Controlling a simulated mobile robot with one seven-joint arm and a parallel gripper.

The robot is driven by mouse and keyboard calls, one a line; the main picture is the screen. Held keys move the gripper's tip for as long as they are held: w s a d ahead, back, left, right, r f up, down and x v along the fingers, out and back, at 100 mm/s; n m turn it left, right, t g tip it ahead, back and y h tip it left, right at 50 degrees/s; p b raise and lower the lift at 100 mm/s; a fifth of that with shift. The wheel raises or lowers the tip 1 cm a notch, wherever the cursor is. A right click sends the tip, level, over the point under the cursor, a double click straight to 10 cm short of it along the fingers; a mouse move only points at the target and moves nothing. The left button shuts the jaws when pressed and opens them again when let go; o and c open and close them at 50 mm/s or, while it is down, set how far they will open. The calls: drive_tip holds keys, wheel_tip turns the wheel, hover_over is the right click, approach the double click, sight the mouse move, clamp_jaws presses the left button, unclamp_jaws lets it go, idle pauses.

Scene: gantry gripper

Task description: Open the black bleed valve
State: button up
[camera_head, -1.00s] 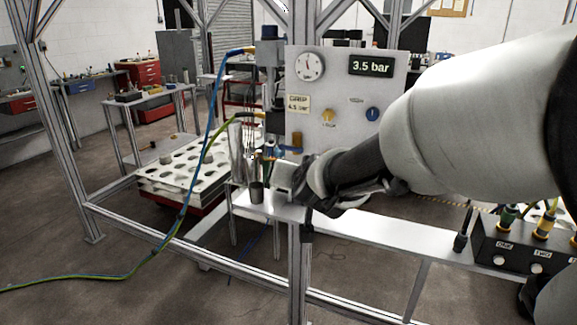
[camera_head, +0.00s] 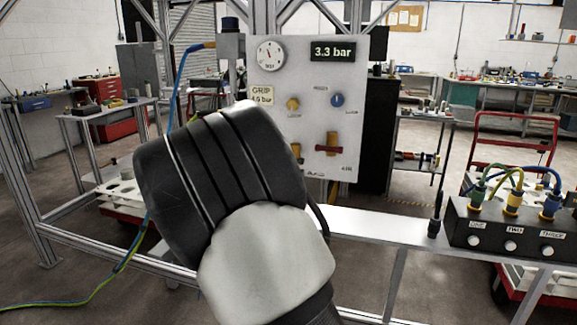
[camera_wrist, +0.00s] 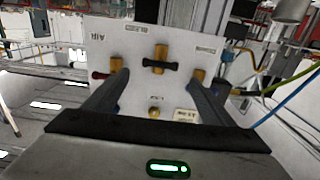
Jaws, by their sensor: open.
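The black bleed valve (camera_wrist: 160,64) is on the white panel, which appears upside down in the wrist view. Its black handle lies crosswise over a brass body, below the bleed label. My gripper (camera_wrist: 155,82) is open, one finger on each side of the picture, and the black handle shows in the gap between and beyond the fingertips. The fingers look apart from the handle. In the head view my dark wrist hides the fingers and most or all of this valve. The panel's display (camera_head: 332,51) reads 3.3 bar.
A red-handled valve (camera_head: 328,146) labelled air is beside the bleed valve; it also shows near my left finger (camera_wrist: 103,74). Another brass valve (camera_wrist: 197,76) is by my right finger. A yellow knob (camera_head: 292,103) and blue knob (camera_head: 337,100) are above. A black button box (camera_head: 510,226) stands right.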

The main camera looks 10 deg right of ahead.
drive_tip(key=x, duration=0.9)
drive_tip(key=shift+b, duration=0.45)
drive_tip(key=c, duration=0.8)
